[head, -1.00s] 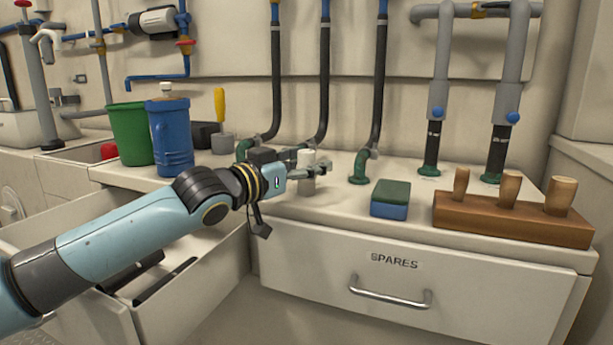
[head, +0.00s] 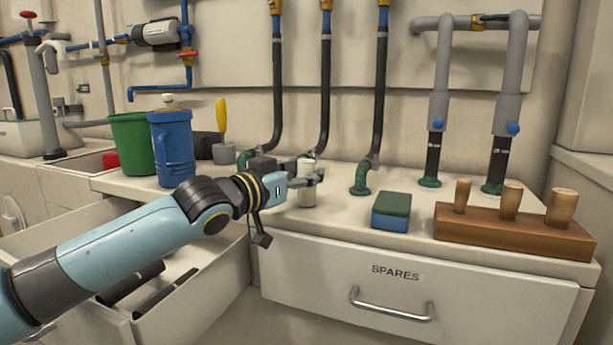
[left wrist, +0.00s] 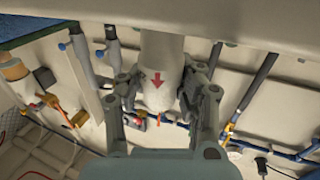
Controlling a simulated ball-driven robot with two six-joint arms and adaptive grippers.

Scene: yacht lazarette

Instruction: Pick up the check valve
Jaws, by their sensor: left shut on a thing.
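The check valve is a pale cylinder (head: 307,196) standing upright at the front part of the counter, just left of the middle of the head view. In the left wrist view the check valve (left wrist: 160,62) hangs down from the top with a red arrow on its side. My left gripper (head: 309,178) reaches it from the left and is shut on it, with a finger on each side; the two fingers also show in the left wrist view (left wrist: 158,88). I cannot tell whether its base touches the counter. My right gripper is not in view.
A blue and green sponge (head: 391,211) and a wooden block with plugs (head: 515,234) stand to the right. A blue jug (head: 172,150) and green bucket (head: 132,143) stand left. Hoses (head: 325,100) rise behind. An open drawer (head: 190,300) is below my arm; the SPARES drawer (head: 400,290) is shut.

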